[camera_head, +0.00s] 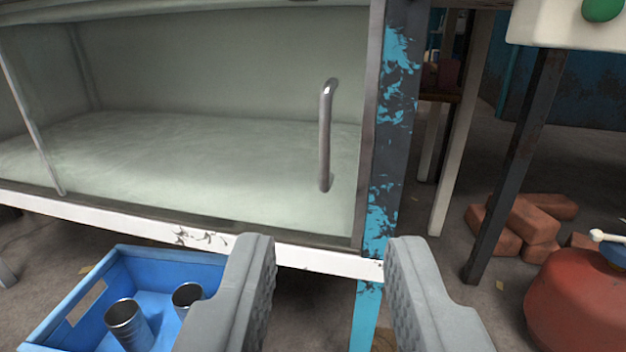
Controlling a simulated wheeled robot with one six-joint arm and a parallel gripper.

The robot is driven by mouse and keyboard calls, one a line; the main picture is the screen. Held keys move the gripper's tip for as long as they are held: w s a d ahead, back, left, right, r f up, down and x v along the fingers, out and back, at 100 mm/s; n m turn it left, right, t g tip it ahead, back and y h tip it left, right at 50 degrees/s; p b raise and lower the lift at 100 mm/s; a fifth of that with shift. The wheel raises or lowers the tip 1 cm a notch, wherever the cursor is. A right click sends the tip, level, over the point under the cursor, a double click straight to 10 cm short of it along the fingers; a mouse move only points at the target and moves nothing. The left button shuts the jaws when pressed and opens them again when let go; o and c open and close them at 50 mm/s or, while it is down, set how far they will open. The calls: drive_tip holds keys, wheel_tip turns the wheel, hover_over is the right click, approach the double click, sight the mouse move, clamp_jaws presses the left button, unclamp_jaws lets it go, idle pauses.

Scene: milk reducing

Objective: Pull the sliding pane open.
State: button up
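The sliding pane (240,160) is a clear glass sheet in the front of a white cabinet (150,222). A curved metal bar handle (325,135) stands upright near the pane's right edge. The pane's right edge lies against the blue-and-grey chipped post (392,130), so it appears shut. My gripper (330,270) is open and empty, with its two grey ribbed fingers wide apart at the bottom of the view. The fingers appear below and nearer than the handle and do not touch it.
A blue crate (195,257) with metal cups (127,322) sits below the cabinet at left. At right are stacked bricks (530,222), a red gas cylinder (580,300) and a dark table leg (515,165).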

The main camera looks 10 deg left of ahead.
sight(325, 117)
drive_tip(key=w+a, duration=0.1)
drive_tip(key=w, duration=0.4)
drive_tip(key=w+a, duration=0.1)
drive_tip(key=w, duration=0.5)
drive_tip(key=w+a, duration=0.1)
drive_tip(key=w, duration=0.5)
drive_tip(key=shift+a+f, duration=0.15)
drive_tip(key=shift+a, duration=0.05)
clamp_jaws()
